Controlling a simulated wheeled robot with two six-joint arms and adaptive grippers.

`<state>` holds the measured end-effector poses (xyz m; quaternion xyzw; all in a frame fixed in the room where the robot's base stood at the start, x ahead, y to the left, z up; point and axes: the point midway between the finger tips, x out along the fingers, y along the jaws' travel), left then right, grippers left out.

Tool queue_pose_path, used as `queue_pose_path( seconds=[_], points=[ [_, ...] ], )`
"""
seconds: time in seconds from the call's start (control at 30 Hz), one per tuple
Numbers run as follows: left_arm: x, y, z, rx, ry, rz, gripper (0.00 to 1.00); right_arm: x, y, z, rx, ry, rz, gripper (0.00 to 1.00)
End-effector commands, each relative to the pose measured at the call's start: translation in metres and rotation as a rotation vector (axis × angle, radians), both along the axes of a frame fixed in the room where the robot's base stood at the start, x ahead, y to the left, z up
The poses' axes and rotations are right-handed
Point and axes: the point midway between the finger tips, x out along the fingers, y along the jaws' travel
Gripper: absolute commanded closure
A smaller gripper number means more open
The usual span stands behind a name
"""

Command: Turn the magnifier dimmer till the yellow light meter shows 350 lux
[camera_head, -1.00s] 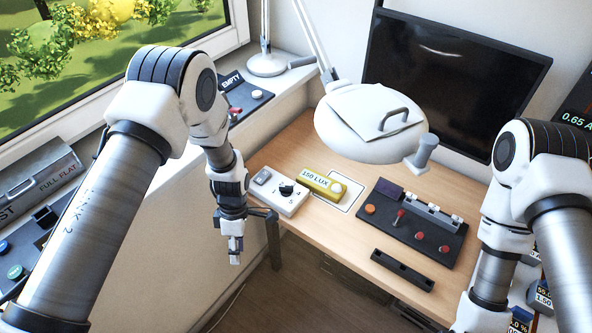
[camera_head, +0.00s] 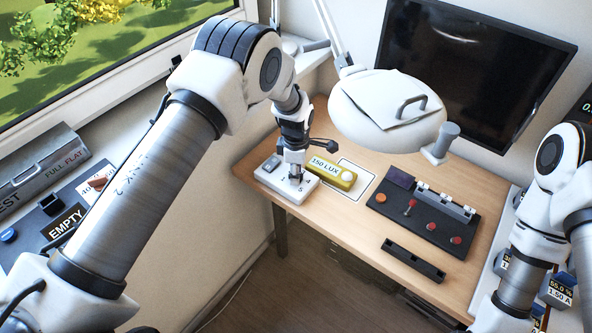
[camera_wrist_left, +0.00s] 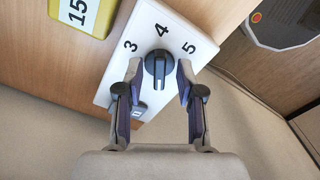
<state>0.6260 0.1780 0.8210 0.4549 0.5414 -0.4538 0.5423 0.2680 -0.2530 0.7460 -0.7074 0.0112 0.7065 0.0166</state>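The magnifier dimmer is a white box (camera_head: 285,187) on the desk's left end, also close up in the left wrist view (camera_wrist_left: 185,25). Its black knob (camera_wrist_left: 158,68) sits by the numbers 3, 4 and 5, with its pointer near 4. My left gripper (camera_head: 296,176) is over the box from above. In the left wrist view its two fingers (camera_wrist_left: 159,75) stand on either side of the knob, open, with small gaps. The yellow light meter (camera_head: 335,174) beside the box reads 150 LUX. The magnifier lamp's white head (camera_head: 385,110) hangs above it. My right gripper is out of view.
A dark panel (camera_head: 420,222) with a red lever and buttons lies right of the meter. A black slotted bar (camera_head: 413,260) lies near the desk's front edge. A dark monitor (camera_head: 470,65) stands behind. The desk between them is clear.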

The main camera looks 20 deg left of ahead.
Motion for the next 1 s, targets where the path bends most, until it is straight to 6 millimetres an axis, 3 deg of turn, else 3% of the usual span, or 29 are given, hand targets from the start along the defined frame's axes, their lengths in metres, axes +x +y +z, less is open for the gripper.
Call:
queue_pose_path(
  seconds=[0.07,0.17,0.2,0.67,1.0],
  points=[
    [0.0,0.0002,-0.0001,0.0,0.0,0.0,0.62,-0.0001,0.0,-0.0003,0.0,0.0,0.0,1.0],
    [-0.0001,0.0002,-0.0001,0.0,0.0,0.0,0.94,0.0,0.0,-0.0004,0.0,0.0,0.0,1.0],
    [-0.0001,0.0002,0.0,0.0,0.0,0.0,1.0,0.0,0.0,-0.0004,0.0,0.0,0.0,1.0],
    [-0.0001,0.0003,-0.0002,0.0,0.0,-0.035,1.0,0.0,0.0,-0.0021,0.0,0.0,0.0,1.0],
    [0.0,0.0003,-0.0007,0.0,0.0,-0.231,1.0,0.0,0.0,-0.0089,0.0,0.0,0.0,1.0]
  ],
)
